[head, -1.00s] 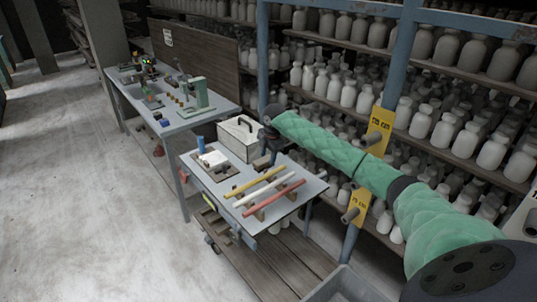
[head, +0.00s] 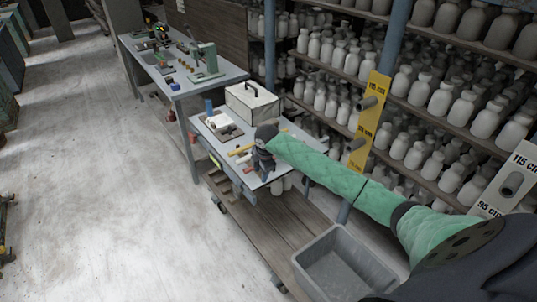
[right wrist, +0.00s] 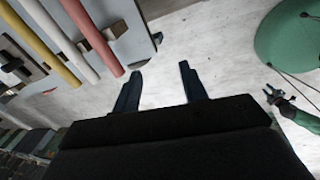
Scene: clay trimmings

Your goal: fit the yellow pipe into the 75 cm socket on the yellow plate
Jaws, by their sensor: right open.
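The yellow pipe (head: 239,151) lies on the small table, partly hidden by my right gripper and arm in the head view. In the right wrist view, the yellow pipe (right wrist: 40,48) lies at the upper left, apart from my gripper. My right gripper (right wrist: 162,90) is open and empty, with bare floor between its fingers; in the head view it is (head: 262,168) over the table's near side. The yellow plate (head: 376,88) is on the blue shelf post. Its lower socket (head: 356,144) is the 75 cm one. A dark gripper, apparently my left (right wrist: 277,96), shows small at right.
A white pipe (right wrist: 52,32) and a red pipe (right wrist: 92,37) lie beside the yellow one. A white box (head: 252,106) stands behind them. A grey bin (head: 345,262) is at the front. A white plate (head: 515,178) with sockets is at right.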

